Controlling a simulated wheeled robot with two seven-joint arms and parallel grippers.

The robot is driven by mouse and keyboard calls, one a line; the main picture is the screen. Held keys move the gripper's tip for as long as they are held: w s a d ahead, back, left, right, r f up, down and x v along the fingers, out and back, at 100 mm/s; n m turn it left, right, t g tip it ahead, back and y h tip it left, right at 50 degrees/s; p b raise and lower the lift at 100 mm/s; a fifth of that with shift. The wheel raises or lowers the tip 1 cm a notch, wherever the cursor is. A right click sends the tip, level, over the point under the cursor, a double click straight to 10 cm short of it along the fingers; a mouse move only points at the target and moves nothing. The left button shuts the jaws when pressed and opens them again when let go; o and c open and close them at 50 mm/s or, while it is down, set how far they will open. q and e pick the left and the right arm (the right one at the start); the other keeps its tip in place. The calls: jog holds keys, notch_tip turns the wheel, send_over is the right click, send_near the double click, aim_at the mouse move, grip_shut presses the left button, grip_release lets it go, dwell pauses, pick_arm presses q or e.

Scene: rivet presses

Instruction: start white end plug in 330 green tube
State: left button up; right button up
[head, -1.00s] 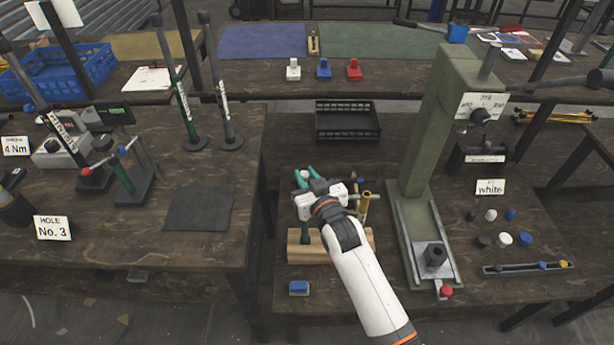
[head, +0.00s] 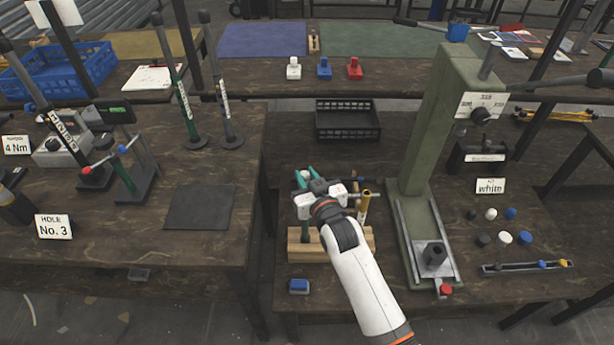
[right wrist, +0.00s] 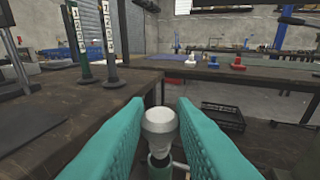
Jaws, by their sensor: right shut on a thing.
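My right gripper (head: 304,173) reaches over a wooden block (head: 350,252) on the lower bench. In the right wrist view its teal fingers stand either side of the white end plug (right wrist: 160,122) and are shut on it. The plug is upright, wider at the top. Directly below it the dark green tube (right wrist: 159,160) shows, in line with the plug; I cannot tell whether the plug has entered its mouth. In the head view the green tube (head: 305,236) stands upright in the block, mostly hidden by my gripper. My left gripper is not in view.
A brass-coloured tube (head: 364,206) stands just right of my gripper. A green press (head: 418,150) rises further right, with several loose plugs (head: 504,238) beside it. A black crate (head: 347,121) lies behind.

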jog(key=shift+f+b, duration=0.6)
jog(key=shift+f, duration=0.5)
jog(key=o, duration=1)
jog(key=shift+o, duration=0.2)
jog(key=v, duration=1.2)
jog(key=shift+f, duration=0.1)
